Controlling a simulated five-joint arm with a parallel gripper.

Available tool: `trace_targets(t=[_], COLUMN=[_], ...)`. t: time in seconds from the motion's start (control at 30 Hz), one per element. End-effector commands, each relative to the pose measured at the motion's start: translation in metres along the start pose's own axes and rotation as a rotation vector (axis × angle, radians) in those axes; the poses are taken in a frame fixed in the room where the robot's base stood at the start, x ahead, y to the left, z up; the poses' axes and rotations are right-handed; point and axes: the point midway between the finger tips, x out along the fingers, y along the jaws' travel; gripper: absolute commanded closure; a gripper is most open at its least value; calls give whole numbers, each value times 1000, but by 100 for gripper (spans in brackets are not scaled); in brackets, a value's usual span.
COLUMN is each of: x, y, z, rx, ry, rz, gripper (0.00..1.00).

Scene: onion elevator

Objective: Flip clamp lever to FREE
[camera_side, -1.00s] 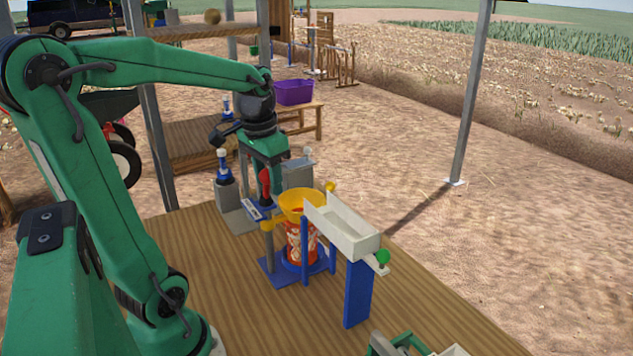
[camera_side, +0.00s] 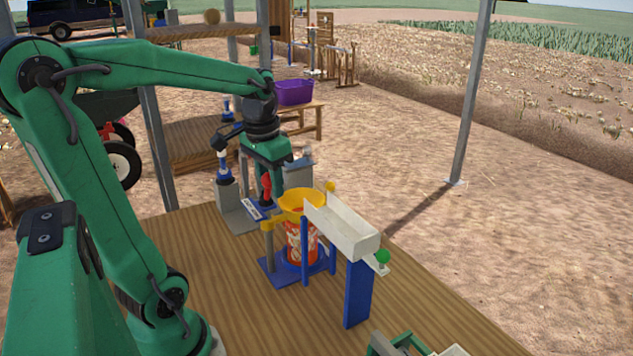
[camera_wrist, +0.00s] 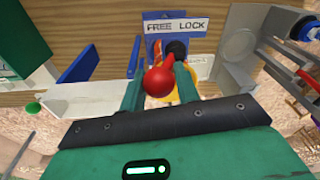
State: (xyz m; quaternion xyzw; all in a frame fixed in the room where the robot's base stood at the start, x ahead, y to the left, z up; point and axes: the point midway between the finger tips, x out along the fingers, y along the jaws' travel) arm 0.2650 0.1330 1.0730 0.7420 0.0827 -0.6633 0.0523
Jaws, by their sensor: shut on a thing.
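The clamp lever has a red handle (camera_side: 266,187) standing beside the yellow funnel in the side view. In the wrist view its red ball knob (camera_wrist: 158,82) sits between the two fingers of my gripper (camera_wrist: 158,52). My gripper is shut on the lever. The blue plate (camera_wrist: 153,18) behind it carries a white label (camera_wrist: 177,26) reading FREE on the left and LOCK on the right. A dark round part shows under the word LOCK. The lever's lower part is partly hidden by the fingers, so its exact setting is hard to tell.
The yellow funnel (camera_side: 300,201) sits over a red patterned can (camera_side: 300,250) close to the lever. A white chute (camera_side: 345,232) on a blue post (camera_side: 357,293) stands to the right. A grey fixture with a blue-capped post (camera_side: 223,165) stands left. The wooden tabletop (camera_side: 225,290) is clear in front.

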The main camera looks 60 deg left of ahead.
Motion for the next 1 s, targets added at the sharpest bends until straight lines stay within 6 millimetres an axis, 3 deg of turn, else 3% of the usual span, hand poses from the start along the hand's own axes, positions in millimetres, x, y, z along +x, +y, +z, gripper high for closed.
trace_targets(t=[0.37,0.4,0.5,1.0], x=[5,5,5,2], y=[5,5,4,3], z=[3,3,3,2], rx=[4,3,3,1], ry=[-14,-14,-12,-4], rz=[5,5,5,2], gripper=[90,61,42,42])
